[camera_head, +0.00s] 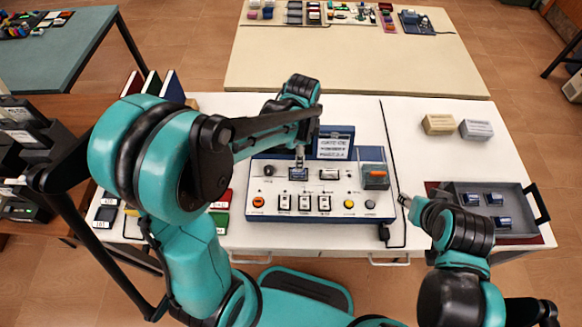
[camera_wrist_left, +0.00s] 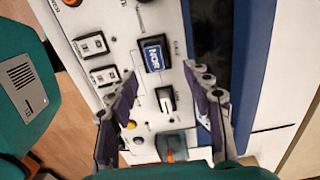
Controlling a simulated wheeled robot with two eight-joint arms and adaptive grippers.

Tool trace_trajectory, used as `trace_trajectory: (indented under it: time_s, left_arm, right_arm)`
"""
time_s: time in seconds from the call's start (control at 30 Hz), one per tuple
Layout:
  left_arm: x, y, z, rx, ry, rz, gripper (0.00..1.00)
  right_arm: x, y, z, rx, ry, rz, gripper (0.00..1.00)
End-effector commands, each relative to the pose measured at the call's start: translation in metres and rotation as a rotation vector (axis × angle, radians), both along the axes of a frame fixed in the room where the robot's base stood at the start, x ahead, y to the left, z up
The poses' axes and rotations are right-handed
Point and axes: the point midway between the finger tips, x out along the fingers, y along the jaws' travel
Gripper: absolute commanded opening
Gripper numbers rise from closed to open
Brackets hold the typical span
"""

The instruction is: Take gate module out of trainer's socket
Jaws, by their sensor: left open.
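The trainer (camera_head: 262,205) is a white panel with blue sides in the middle of the table. A small blue gate module (camera_head: 298,174) sits in its socket. In the left wrist view the module (camera_wrist_left: 154,57) shows the label NOR. My left gripper (camera_head: 299,156) is above the module, pointing down. In the left wrist view its open fingers (camera_wrist_left: 162,76) stand on either side of the module's image, with nothing between them. My right gripper (camera_head: 405,200) is right of the trainer, away from the module; its finger opening is too small to judge.
A dark tray (camera_head: 520,216) with several blue modules stands at the right. Two small boxes, tan (camera_head: 438,124) and grey (camera_head: 476,130), lie behind it.

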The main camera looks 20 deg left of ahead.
Motion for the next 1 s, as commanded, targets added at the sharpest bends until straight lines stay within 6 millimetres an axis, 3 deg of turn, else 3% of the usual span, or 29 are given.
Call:
trace_trajectory:
  time_s: [0.43,0.77,0.93,1.0]
  left_arm:
    - [-0.009,0.002,-0.063,-0.001,-0.001,0.002,0.50]
    - [-0.009,0.002,-0.069,0.000,-0.002,0.003,0.50]
    - [-0.009,0.002,-0.069,0.000,-0.002,0.003,0.05]
    - [-0.009,0.002,-0.069,0.000,-0.002,0.003,0.00]
  right_arm:
    - [0.000,0.000,-0.029,0.000,0.000,0.000,0.40]
    - [0.000,0.000,-0.030,0.000,0.000,0.000,0.40]
    - [0.000,0.000,-0.030,0.000,0.000,0.000,0.40]
    - [0.000,0.000,-0.030,0.000,0.000,0.000,0.40]
